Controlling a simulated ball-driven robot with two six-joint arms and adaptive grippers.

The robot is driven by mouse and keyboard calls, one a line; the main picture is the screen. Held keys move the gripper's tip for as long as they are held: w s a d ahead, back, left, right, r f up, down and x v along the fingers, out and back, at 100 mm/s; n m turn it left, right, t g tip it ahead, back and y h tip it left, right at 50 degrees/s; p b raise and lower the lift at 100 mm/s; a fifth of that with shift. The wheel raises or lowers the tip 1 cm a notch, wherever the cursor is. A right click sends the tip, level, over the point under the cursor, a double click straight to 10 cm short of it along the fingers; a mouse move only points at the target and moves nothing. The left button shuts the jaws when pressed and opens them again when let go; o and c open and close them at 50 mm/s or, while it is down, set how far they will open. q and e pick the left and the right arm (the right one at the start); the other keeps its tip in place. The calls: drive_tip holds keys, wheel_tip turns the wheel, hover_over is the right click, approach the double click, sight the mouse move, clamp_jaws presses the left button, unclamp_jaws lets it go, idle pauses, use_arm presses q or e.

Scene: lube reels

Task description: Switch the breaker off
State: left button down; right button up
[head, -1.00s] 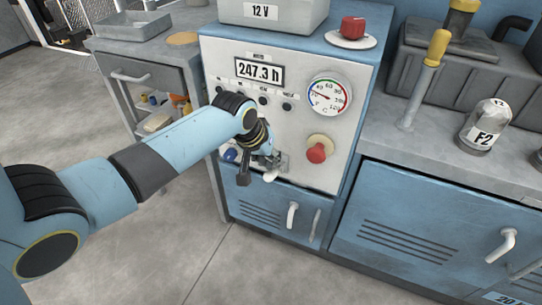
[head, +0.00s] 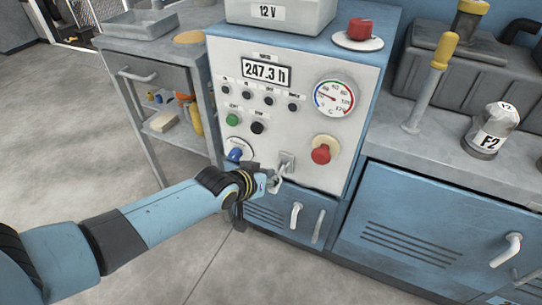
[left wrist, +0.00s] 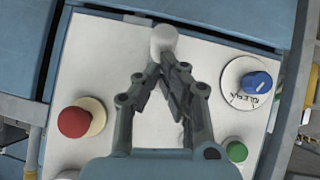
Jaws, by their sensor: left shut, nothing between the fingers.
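The breaker's grey plate (head: 288,160) sits low on the white control panel, left of the red stop knob. Its pale lever (head: 276,184) juts out and downward; its round whitish end also shows at the top of the left wrist view (left wrist: 163,38). My left gripper (head: 268,184) is at the lever, its fingers (left wrist: 165,68) shut together and empty just short of the lever end. Whether they touch it I cannot tell. The fingers hide most of the lever's shaft in the left wrist view. My right gripper is not in view.
A red knob (head: 321,154) on a yellow ring stands right of the breaker. A blue rotary knob (head: 235,155), a green button (head: 232,119) and a black button (head: 257,128) lie left and above. A cabinet handle (head: 296,215) is below.

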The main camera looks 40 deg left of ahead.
use_arm(q)
drive_tip(key=shift+w+r, duration=0.15)
drive_tip(key=shift+w+a+r, duration=0.2)
drive_tip(key=shift+w+r, duration=0.1)
drive_tip(key=shift+w, duration=0.3)
